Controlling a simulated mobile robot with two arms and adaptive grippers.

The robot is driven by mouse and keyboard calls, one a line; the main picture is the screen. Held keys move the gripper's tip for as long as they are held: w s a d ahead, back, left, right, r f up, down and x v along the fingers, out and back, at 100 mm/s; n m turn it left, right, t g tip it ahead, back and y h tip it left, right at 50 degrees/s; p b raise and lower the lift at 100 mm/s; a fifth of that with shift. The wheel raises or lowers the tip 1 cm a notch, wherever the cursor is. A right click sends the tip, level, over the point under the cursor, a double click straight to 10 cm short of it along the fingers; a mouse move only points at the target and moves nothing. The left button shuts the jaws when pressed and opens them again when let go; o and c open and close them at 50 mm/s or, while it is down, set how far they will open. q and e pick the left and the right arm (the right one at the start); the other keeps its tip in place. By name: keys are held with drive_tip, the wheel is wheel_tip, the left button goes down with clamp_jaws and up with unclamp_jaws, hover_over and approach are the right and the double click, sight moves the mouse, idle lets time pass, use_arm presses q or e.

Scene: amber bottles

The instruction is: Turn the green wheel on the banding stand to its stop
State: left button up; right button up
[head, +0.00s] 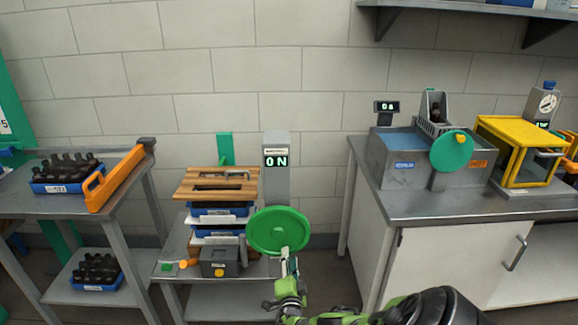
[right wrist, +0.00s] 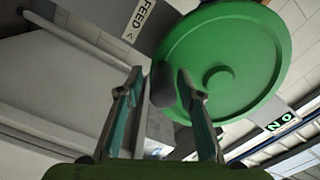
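The banding stand (head: 276,175) is a grey post with a lit display reading "0 N". The green wheel (head: 278,226) is mounted low on its front. My right gripper (head: 286,254) is at the wheel's lower edge in the head view. In the right wrist view the green wheel (right wrist: 222,70) fills the upper middle. A dark grey knob (right wrist: 162,86) at the wheel's edge lies between the fingertips of my right gripper (right wrist: 160,80). The fingers stand apart, with a gap at least on the left of the knob. My left gripper is not in view.
A stack of blue crates with a wooden board (head: 215,183) stands left of the post. A grey box (head: 220,262) sits in front of it. A side table at left holds a blue bottle crate (head: 62,188). A bench (head: 440,208) with machines stands at right.

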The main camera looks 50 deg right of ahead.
drive_tip(key=shift+w+a, duration=0.1)
drive_tip(key=shift+a, duration=0.1)
drive_tip(key=shift+v, duration=0.8)
drive_tip(key=v, duration=1)
drive_tip(key=shift+s, duration=0.2)
